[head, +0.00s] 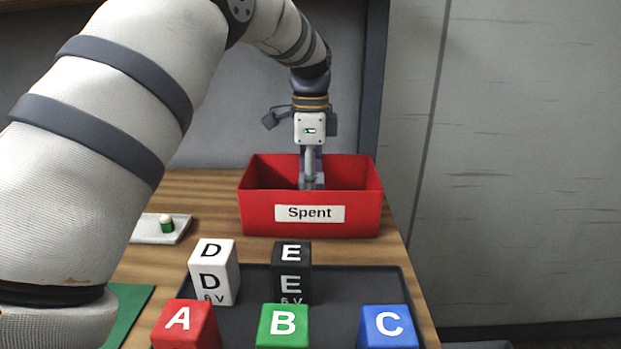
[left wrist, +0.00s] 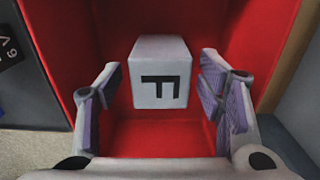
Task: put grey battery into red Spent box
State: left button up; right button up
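The red Spent box (head: 262,217) stands at the back right of the wooden table, with a white "Spent" label on its front. My left gripper (head: 312,184) reaches down into it from above. In the left wrist view, the grey battery (left wrist: 159,62), marked F, is inside the red box between the spread fingers of my left gripper (left wrist: 160,85). A gap shows on each side of it, so the gripper is open. The box's front wall hides the battery in the head view. My right gripper is not in view.
A dark tray (head: 345,283) in front holds lettered blocks: white D (head: 215,272), black E (head: 291,270), red A (head: 185,327), green B (head: 283,328) and blue C (head: 388,328).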

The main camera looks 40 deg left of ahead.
pick_arm(q)
notch_tip(320, 180, up, 8)
jog(key=shift+f, duration=0.15)
dwell(0.3)
jog(key=shift+f, duration=0.1)
